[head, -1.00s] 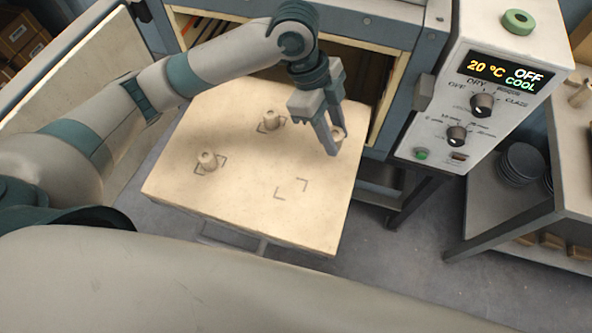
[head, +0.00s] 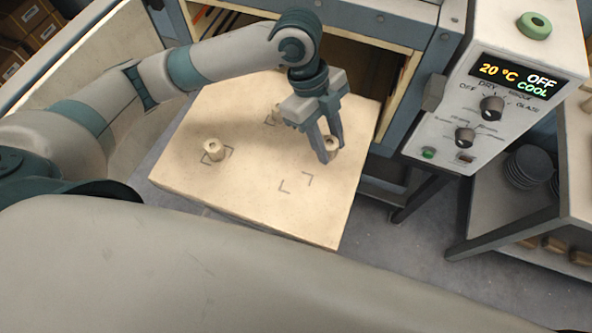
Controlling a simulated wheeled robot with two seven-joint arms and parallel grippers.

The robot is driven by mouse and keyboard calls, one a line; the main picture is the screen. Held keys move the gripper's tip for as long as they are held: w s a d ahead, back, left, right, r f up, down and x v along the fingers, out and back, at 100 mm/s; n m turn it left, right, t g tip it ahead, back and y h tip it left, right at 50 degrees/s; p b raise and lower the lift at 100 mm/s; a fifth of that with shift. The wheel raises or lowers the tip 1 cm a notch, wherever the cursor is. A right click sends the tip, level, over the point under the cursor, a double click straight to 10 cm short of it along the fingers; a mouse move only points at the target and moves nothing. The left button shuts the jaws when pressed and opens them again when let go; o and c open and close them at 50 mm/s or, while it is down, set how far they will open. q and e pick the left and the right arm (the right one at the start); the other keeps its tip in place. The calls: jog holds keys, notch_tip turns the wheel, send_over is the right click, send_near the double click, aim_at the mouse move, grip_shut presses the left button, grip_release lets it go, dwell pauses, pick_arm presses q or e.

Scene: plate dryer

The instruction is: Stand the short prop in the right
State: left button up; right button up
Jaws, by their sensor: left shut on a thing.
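My left gripper (head: 330,153) is at the right side of the pale slab, fingers pointing down. It is shut on a short pale prop (head: 332,143), which is partly hidden by the fingers; whether the prop touches the slab I cannot tell. Another pale prop (head: 213,150) stands upright within corner marks at the slab's left. A third prop, at the back marks, is mostly hidden behind my gripper. An empty set of corner marks (head: 295,182) lies near the front of the slab (head: 250,200). My right gripper is not in view.
The open dryer (head: 395,70) stands behind the slab. Its control panel (head: 490,105) at right reads 20 °C, OFF, COOL, with a green ring (head: 534,26) on top. A shelf with dark plates (head: 528,165) is at far right. The slab's front is clear.

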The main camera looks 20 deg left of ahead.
pick_arm(q)
jog(key=s+a+f+p, duration=0.1)
jog(key=s+a+f, duration=0.3)
jog(key=s+a, duration=0.1)
jog(key=shift+s+a+f+p, duration=0.15)
jog(key=shift+a+f+p, duration=0.05)
jog(key=shift+p, duration=0.2)
jog(key=shift+f, duration=0.5)
notch_tip(320, 180, down, 3)
jog(key=shift+r+p, duration=0.15)
jog(key=shift+p, duration=0.45)
jog(key=shift+f, duration=0.25)
jog(key=o, duration=1.1)
